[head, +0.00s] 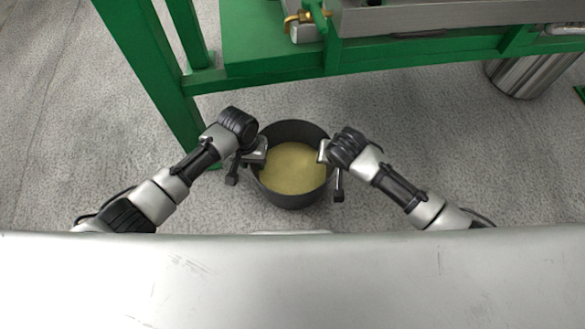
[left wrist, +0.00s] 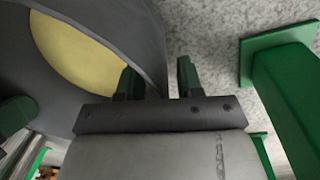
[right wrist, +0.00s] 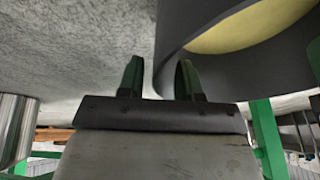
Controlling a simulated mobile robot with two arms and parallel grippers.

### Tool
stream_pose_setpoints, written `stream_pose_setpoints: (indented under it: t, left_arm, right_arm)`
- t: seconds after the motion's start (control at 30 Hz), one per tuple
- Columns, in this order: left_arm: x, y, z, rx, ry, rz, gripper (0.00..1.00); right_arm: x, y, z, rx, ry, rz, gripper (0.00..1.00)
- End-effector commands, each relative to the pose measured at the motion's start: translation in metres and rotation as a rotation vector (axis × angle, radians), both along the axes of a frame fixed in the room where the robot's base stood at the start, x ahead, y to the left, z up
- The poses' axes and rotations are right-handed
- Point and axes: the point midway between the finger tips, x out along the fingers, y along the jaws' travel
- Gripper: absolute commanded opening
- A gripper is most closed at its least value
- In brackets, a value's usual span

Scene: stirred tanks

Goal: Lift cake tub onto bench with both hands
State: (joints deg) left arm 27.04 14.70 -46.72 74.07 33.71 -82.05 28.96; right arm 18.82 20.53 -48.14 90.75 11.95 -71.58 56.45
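The cake tub is a dark grey round tub (head: 291,199) with a pale yellow mass (head: 293,168) inside. It appears to stand upright on the floor, below the green bench (head: 270,52). My left gripper (head: 243,168) is at the tub's left rim and my right gripper (head: 332,170) at its right rim. In the left wrist view, the fingers (left wrist: 158,80) are apart, with the tub wall (left wrist: 150,45) reaching between them and floor showing in the gap. In the right wrist view, the fingers (right wrist: 160,78) are also apart, around the wall's edge (right wrist: 172,35). Finger contact cannot be told.
A green bench leg (head: 160,85) stands close to the left of the tub and my left arm. A metal cylinder (head: 525,76) stands at the upper right. A brass valve (head: 298,19) sits on the bench side. Speckled floor (head: 430,150) is clear to the right.

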Motion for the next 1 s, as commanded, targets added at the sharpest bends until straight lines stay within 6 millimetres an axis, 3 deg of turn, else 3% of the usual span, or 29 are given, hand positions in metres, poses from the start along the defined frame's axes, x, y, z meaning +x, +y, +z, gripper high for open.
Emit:
stream_pose_setpoints:
  t: [0.37,0.6,1.0]
  left_arm:
    - [-0.0003,-0.0006,-0.0045,0.0,0.0,-0.001,0.37]
    - [-0.0003,-0.0005,-0.0043,0.0,0.0,-0.001,0.01]
    - [-0.0002,0.0003,-0.0042,0.002,0.0,-0.001,0.0]
  right_arm:
    - [0.0018,0.0,-0.004,0.0,0.0,0.0,0.35]
    - [0.0018,-0.0002,-0.0039,0.0,0.0,0.0,0.0]
    - [0.0018,-0.0009,-0.004,-0.001,0.0,-0.002,0.0]
